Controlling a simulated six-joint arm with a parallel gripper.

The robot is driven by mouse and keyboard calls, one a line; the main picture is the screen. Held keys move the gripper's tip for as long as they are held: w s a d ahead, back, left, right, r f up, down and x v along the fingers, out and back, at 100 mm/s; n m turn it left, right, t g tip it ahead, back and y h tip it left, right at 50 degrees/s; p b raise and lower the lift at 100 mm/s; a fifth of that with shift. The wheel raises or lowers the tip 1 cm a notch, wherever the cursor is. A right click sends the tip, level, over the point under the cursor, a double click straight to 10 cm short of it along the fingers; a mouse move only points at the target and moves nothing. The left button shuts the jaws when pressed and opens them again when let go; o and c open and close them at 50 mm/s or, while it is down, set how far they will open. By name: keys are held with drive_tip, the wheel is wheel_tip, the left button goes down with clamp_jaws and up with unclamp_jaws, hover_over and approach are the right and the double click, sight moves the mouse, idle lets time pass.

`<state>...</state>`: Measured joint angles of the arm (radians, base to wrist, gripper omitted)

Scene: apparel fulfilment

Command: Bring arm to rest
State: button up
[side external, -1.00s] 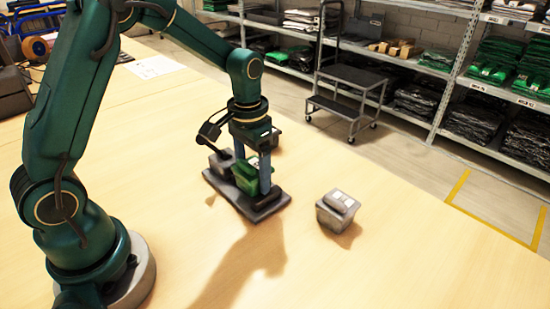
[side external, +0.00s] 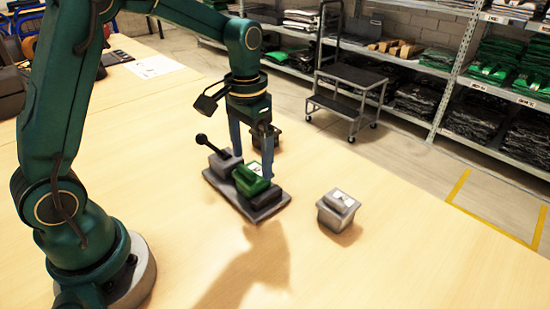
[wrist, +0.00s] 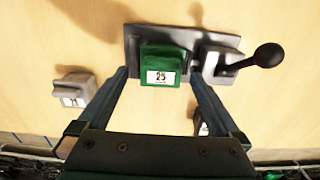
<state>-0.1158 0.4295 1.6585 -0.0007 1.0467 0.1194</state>
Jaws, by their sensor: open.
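My gripper (side external: 252,167) is open and empty, pointing down above a dark grey fixture. In the side view its fingers straddle a green block (side external: 251,181), with their tips at about the height of its top or above. The block sits on the fixture's base plate (side external: 264,209), beside a grey clamp body with a black-knobbed lever (side external: 201,139). In the wrist view, my gripper (wrist: 158,72) has a finger on either side of the green block (wrist: 161,57), which carries a white label reading 25. The fingers look apart from it.
A grey block with a pale label (side external: 338,209) stands on the table to the right of the fixture. Another dark grey block (side external: 272,138) is partly hidden behind my gripper. The front of the table is clear. A step trolley (side external: 349,88) and shelves stand beyond the table.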

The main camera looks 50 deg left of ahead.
drive_tip(key=shift+r, duration=0.4)
drive_tip(key=shift+t, duration=0.9)
drive_tip(key=r, duration=0.3)
drive_tip(key=d+r, duration=0.1)
drive_tip(key=shift+s+r, duration=0.35)
drive_tip(key=s+d+r+t, duration=0.2)
drive_tip(key=s+t, duration=0.1)
drive_tip(key=s, duration=1)
drive_tip(key=shift+s+d+t, duration=0.2)
drive_tip(key=shift+s+t, duration=0.05)
drive_tip(key=shift+t, duration=0.15)
